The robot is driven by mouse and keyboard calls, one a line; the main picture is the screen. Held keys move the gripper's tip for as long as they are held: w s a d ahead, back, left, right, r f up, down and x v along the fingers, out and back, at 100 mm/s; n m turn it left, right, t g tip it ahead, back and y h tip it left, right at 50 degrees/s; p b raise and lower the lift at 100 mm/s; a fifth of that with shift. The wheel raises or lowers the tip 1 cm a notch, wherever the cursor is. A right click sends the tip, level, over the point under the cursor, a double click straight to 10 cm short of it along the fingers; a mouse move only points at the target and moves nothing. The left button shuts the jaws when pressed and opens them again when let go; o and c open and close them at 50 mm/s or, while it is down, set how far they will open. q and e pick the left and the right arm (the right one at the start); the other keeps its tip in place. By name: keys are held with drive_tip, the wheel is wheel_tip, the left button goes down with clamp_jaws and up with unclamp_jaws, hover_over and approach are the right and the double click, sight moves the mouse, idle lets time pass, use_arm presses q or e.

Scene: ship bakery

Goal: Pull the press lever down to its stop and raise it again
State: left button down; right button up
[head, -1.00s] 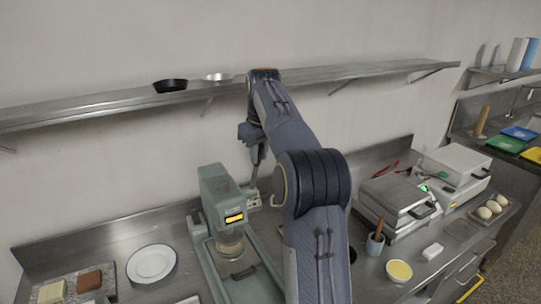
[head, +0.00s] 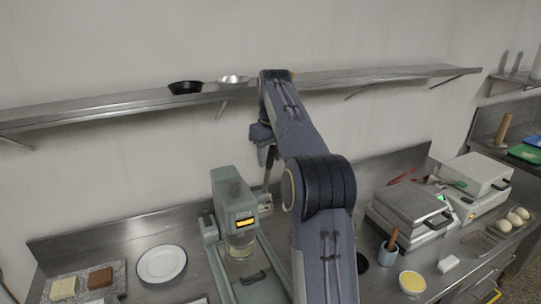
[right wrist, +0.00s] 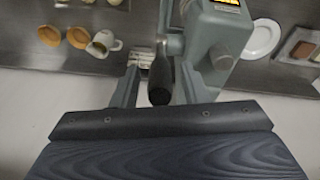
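The press (head: 232,192) is a grey-green machine with a lit orange display, standing on the steel counter. Its lever (right wrist: 160,78) has a dark grip, seen in the right wrist view. My right gripper (right wrist: 160,75) has one finger on each side of this grip, beside the press body (right wrist: 222,35). Whether the fingers touch the lever is hidden. My left gripper is not in view.
A wall shelf (head: 130,103) with two small pans runs above the counter. A white plate (head: 162,264) lies left of the press. A utensil cup (head: 388,254), a yellow bowl (head: 412,282) and a waffle-iron-like appliance (head: 414,202) stand to the right.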

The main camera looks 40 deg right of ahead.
drive_tip(key=r, duration=0.4)
drive_tip(key=s+r, duration=0.1)
drive_tip(key=r, duration=0.1)
drive_tip(key=shift+a+r, duration=0.2)
drive_tip(key=shift+r, duration=0.05)
drive_tip(key=shift+s+a+r, duration=0.1)
drive_tip(key=shift+s+r, duration=0.05)
drive_tip(key=shift+r, duration=0.3)
